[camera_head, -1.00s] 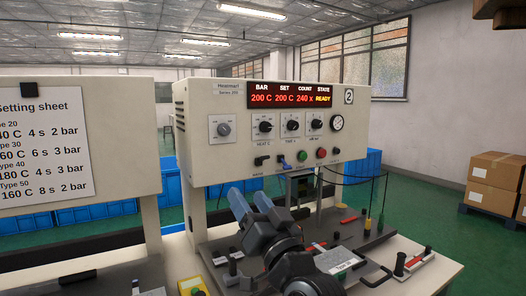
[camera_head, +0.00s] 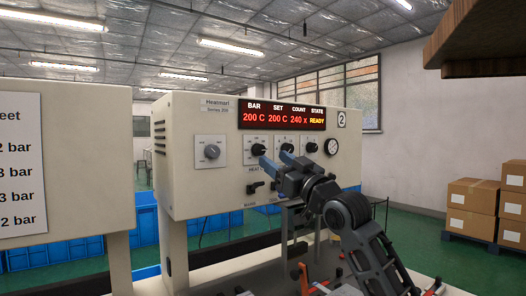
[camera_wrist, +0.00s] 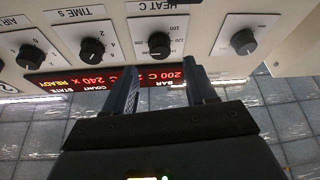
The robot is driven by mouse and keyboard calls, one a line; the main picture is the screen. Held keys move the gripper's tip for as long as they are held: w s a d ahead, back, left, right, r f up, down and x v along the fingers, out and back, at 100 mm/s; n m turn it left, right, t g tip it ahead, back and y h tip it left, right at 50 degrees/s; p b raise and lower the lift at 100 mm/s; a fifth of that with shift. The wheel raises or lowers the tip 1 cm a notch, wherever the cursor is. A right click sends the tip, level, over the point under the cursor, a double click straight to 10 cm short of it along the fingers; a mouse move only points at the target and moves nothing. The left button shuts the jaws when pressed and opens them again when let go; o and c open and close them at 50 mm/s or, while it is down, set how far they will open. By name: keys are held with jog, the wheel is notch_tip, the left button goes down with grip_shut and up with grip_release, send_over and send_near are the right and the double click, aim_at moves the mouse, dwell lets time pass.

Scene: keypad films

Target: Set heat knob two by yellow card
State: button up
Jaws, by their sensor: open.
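The press head marked 2 (camera_head: 175,130) has a HEAT C knob (camera_head: 257,149), a black knob on a white scale plate. The wrist view, upside down, shows the HEAT C knob (camera_wrist: 158,43) between and beyond my fingertips. My gripper (camera_head: 276,158) is open, with its blue fingers pointing at the panel; it also shows in the wrist view (camera_wrist: 161,70). I cannot tell whether the fingers touch the knob. The red display (camera_head: 285,117) reads bar 200 C, set 200 C, count 240 x, READY. The setting sheet (camera_head: 20,160) is cut off at left. No yellow card is in view.
The TIME S knob (camera_wrist: 92,48) and another knob (camera_wrist: 31,55) sit beside the heat knob. Brown boxes (camera_head: 480,205) stand at right.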

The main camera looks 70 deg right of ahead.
aim_at(261, 151)
jog(key=p+x, duration=0.2)
jog(key=x, duration=0.3)
jog(key=shift+w+r, duration=0.2)
jog(key=shift+w, duration=0.05)
jog(key=shift+c, duration=0.2)
grip_shut()
jog(key=shift+f, duration=0.1)
jog(key=shift+f+n+b, duration=0.15)
jog(key=shift+n+b, duration=0.25)
jog(key=shift+b, duration=0.5)
